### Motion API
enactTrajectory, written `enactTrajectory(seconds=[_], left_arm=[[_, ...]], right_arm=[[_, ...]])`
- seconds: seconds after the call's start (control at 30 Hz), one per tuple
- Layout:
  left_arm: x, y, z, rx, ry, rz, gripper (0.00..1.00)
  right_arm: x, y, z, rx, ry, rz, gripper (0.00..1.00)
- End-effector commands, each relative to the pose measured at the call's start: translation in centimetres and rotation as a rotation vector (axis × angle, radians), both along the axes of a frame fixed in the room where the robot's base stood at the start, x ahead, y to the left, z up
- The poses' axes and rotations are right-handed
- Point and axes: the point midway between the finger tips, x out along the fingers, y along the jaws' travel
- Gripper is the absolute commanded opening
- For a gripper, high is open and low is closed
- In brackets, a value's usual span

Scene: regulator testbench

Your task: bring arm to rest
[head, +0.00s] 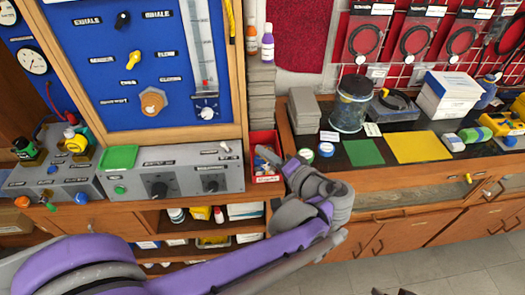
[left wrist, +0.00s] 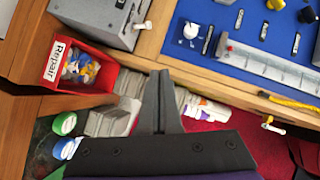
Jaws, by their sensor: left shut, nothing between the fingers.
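My left arm, purple and grey, comes in from the lower left of the head view and bends back at the wrist. The bin, labelled "Repair" (left wrist: 57,62), shows there left of the fingers, with small parts inside. Small dark tips at the bottom edge of the head view may belong to my right gripper (head: 394,292); their state is unclear.
The blue gauge panel (head: 130,60) and grey control box (head: 170,178) stand close on the left. Grey stacked blocks (head: 303,110), a glass jar (head: 350,105) and green and yellow mats (head: 418,147) are on the right counter. The floor (head: 450,260) at lower right looks clear.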

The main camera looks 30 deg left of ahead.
Motion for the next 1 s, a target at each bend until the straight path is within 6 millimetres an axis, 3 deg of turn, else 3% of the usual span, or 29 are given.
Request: enactTrajectory(seconds=[0.47, 0.57, 0.73, 0.9, 1.0], left_arm=[[-0.6, 0.7, -0.7, -0.036, 0.028, -0.001, 0.00], [-2.4, 2.2, -2.8, -0.145, 0.102, -0.004, 0.00], [-8.1, 3.5, -8.7, -0.494, 0.240, -0.044, 0.00], [-13.1, 1.0, -13.0, -0.864, 0.243, -0.113, 0.00], [-14.8, -0.8, -14.1, -1.029, 0.197, -0.149, 0.00]], right_arm=[[0.0, 0.0, 0.0, 0.000, 0.000, 0.000, 0.61], [0.0, 0.0, 0.0, 0.000, 0.000, 0.000, 0.61], [0.0, 0.0, 0.0, 0.000, 0.000, 0.000, 0.61], [0.0, 0.0, 0.0, 0.000, 0.000, 0.000, 0.61], [0.0, 0.0, 0.0, 0.000, 0.000, 0.000, 0.61]])
